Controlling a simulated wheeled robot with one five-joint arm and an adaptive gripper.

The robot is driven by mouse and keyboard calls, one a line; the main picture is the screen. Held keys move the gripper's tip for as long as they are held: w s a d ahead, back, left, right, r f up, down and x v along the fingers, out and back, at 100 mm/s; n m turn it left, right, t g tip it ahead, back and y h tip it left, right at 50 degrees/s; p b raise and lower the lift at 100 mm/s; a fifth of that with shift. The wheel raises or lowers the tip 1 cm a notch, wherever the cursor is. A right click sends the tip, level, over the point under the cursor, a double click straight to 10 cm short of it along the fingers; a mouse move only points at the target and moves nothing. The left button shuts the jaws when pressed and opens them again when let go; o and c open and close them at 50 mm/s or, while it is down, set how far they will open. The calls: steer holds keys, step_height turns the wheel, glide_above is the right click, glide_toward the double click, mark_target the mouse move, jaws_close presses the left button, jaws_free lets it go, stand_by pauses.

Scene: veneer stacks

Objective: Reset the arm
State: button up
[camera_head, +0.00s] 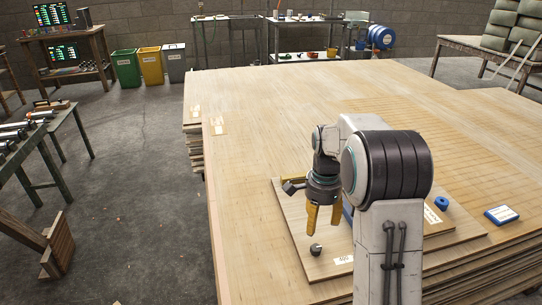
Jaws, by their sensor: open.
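My arm rises in the right half of the head view and bends over the front of a veneer stack (270,115). My gripper (322,222) hangs from it, pointing down, with its yellow fingers apart. Nothing shows between the fingers. Below the fingertips a small dark round object (315,249) rests on a thin board (330,268) on the stack. My arm hides part of this board and a blue thing behind the gripper.
A blue ring-like piece (441,203) and a blue-and-white box (501,215) are to the right of my arm. Green (126,69), yellow (151,67) and grey (174,63) bins stand at the back left. A tool bench (45,140) is at left; floor between is mostly clear.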

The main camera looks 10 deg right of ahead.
steer(key=s+a+r+n+t+p, duration=0.1)
steer(key=s+a+r+n+p, duration=0.3)
steer(key=r, duration=0.4)
steer(key=s+a+r+n+t+p, duration=0.1)
steer(key=s+a+r+n+p, duration=0.2)
steer(key=s+r, duration=0.45)
steer(key=s+a+r+n+p, duration=0.1)
steer(key=s+r+n+p, duration=0.3)
steer(key=s, duration=0.2)
steer(key=s+a+r+n+t+p, duration=0.1)
steer(key=s+r+n+p, duration=0.2)
steer(key=s, duration=0.3)
steer(key=shift+s+r+n+p, duration=0.25)
steer(key=shift+r+n+p, duration=0.1)
steer(key=shift+n+p, duration=0.5)
